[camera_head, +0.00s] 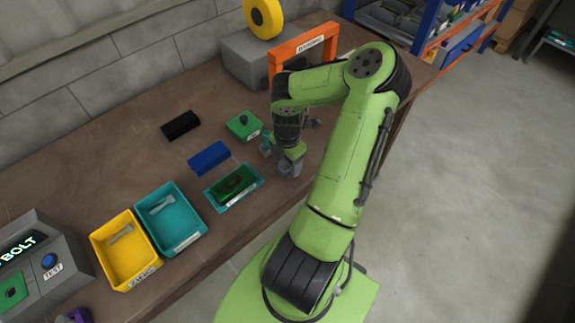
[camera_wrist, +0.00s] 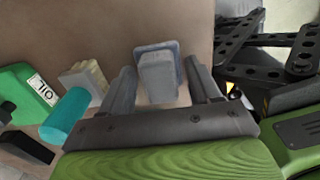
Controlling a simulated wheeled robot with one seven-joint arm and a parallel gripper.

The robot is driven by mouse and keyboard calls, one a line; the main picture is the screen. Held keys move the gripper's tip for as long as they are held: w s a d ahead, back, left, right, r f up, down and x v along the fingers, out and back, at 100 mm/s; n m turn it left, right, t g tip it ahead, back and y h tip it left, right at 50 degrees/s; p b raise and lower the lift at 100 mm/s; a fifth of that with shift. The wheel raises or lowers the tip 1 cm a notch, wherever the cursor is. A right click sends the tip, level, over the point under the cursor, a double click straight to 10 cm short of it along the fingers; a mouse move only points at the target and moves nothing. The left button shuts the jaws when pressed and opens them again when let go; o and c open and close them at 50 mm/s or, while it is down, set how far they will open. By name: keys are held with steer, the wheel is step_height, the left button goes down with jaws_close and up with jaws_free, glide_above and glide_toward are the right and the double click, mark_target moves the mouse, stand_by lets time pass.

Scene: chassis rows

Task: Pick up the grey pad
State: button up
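The grey pad (camera_wrist: 157,75) is a small block with a paler top, and it shows between my gripper's two fingers in the wrist view. My gripper (camera_wrist: 160,68) is open, with one dark finger on each side of the pad. A gap shows on the right side; on the left I cannot tell whether the finger touches. In the head view my gripper (camera_head: 288,166) is low over the brown bench, right of the teal tray with a green board. There the gripper and arm mostly hide the pad.
A blue block (camera_head: 209,158), yellow bin (camera_head: 125,286) and teal bin (camera_head: 187,240) lie left. An orange frame (camera_head: 303,43) stands behind.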

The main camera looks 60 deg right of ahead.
steer(key=c, duration=0.7)
step_height(320, 180, up, 10)
steer(key=shift+p, duration=1.2)
